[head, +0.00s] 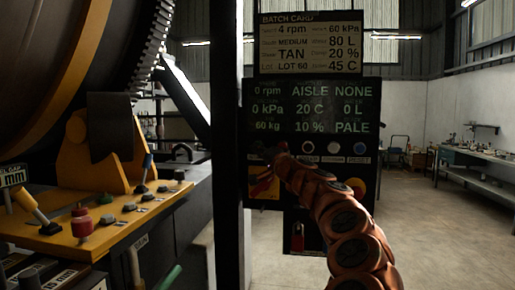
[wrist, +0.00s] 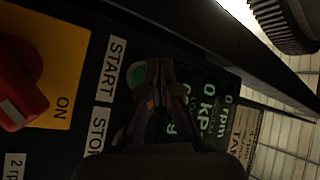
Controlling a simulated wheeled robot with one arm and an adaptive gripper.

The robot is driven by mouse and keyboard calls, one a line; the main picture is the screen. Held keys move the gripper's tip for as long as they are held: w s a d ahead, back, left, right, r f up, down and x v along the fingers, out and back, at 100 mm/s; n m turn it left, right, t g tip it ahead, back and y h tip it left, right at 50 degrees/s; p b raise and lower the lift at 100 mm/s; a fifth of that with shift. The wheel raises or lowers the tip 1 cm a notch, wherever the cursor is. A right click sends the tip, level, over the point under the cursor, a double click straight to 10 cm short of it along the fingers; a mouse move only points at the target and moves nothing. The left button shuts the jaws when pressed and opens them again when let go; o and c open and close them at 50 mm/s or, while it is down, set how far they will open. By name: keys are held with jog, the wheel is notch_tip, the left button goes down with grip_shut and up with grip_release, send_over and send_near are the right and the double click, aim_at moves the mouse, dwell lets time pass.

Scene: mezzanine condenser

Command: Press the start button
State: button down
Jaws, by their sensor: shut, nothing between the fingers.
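The start button is green (wrist: 139,76) and sits beside the START label (wrist: 112,69) in the wrist view. My gripper (wrist: 160,72) is shut and empty, with its fingertips in front of the panel, overlapping the right edge of the button. I cannot tell whether they touch it. In the head view my gripper (head: 267,151) is at the left part of the button row, under the display, and the start button cannot be made out there. The display (head: 312,108) reads 0 rpm, 0 kPa and 60 kg.
A STOP label (wrist: 98,131) is beside START, its button hidden by my gripper. A red rotary switch (wrist: 18,82) sits on a yellow plate marked ON. A white button (head: 307,147) and a red mushroom button (head: 355,187) are on the panel. A yellow console (head: 100,225) stands left.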

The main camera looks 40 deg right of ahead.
jog(key=shift+d, duration=0.1)
dwell(0.3)
jog(key=shift+w+d, duration=0.25)
jog(key=shift+w, duration=0.05)
jog(key=shift+w+d, duration=0.2)
jog(key=shift+d, duration=0.2)
dwell(0.9)
jog(key=shift+a, duration=0.1)
jog(key=shift+s+a+b, duration=0.5)
jog(key=shift+a+b, duration=0.15)
jog(key=shift+b, duration=0.05)
